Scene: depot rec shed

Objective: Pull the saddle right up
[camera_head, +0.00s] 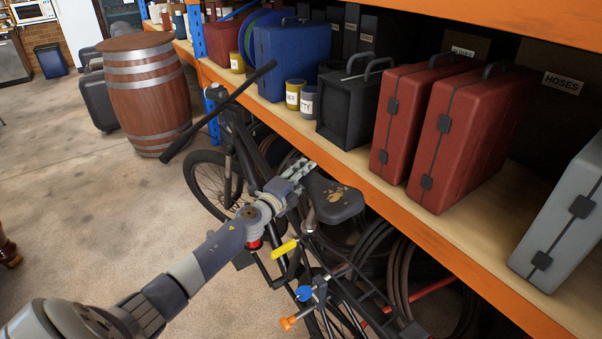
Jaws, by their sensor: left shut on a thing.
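The saddle (337,200) is dark with a tan worn patch on top. It sits on the black bicycle (209,183), which stands beside the orange shelf. My left gripper (300,172) is at the saddle's left side, its fingers shut on the saddle near its edge. The gripper hides part of the saddle and of the frame beneath it. A yellow lever (285,248) and a blue knob (303,293) show below the saddle, near the rear of the bicycle. My right gripper is not in view.
The orange-edged shelf (440,225) runs close along the bicycle's right side, with red cases (470,135), a blue case (291,60) and a grey case (570,225) on it. Coiled hoses lie under it. A wooden barrel (147,95) stands behind at the left.

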